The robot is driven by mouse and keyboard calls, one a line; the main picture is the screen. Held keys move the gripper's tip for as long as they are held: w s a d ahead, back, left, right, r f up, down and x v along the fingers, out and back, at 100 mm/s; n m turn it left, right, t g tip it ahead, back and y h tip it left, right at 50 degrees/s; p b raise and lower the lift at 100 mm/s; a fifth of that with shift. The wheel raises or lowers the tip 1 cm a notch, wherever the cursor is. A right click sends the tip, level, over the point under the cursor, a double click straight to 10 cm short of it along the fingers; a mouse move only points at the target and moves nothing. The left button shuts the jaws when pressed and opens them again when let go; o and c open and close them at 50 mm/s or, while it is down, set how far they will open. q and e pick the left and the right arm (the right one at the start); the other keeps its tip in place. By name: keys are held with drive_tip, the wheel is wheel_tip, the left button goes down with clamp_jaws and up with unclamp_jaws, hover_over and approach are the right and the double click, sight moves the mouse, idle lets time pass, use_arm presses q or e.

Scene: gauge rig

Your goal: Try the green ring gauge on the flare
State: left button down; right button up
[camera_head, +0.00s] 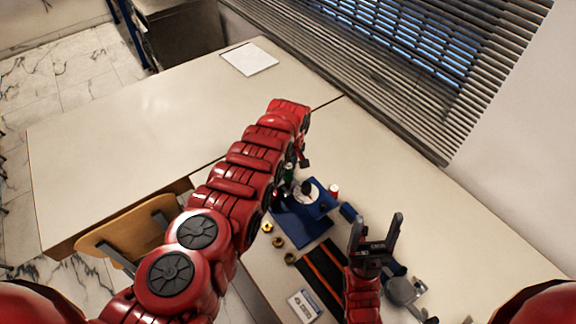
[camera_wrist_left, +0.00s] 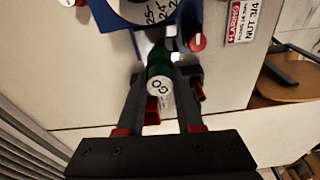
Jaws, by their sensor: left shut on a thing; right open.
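My left gripper (camera_wrist_left: 162,85) is shut on the green gauge (camera_wrist_left: 158,66), whose white end face reads "GO". In the head view the gripper is mostly hidden behind my left arm, and a bit of green (camera_head: 289,173) shows beside the blue rig (camera_head: 300,229). In the left wrist view the gauge's far end is close to the rig (camera_wrist_left: 108,16) with its white numbered dial (camera_wrist_left: 150,12). A pale piece shows just past the gauge; I cannot tell whether it is the flare or whether the ring is around it. My right gripper (camera_head: 377,220) is open and empty, right of the rig.
Several brass nuts (camera_head: 278,242) lie left of a dark mat with orange strips (camera_head: 325,268). A label card (camera_head: 304,306) lies at the front. A grey piece (camera_head: 403,291) is at right.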

sight(288, 165)
use_arm(q)
drive_tip(key=shift+f+b, duration=1.15)
drive_tip(key=shift+f, duration=0.05)
idle(0.6)
idle(1.5)
drive_tip(key=shift+r+p, duration=3.05)
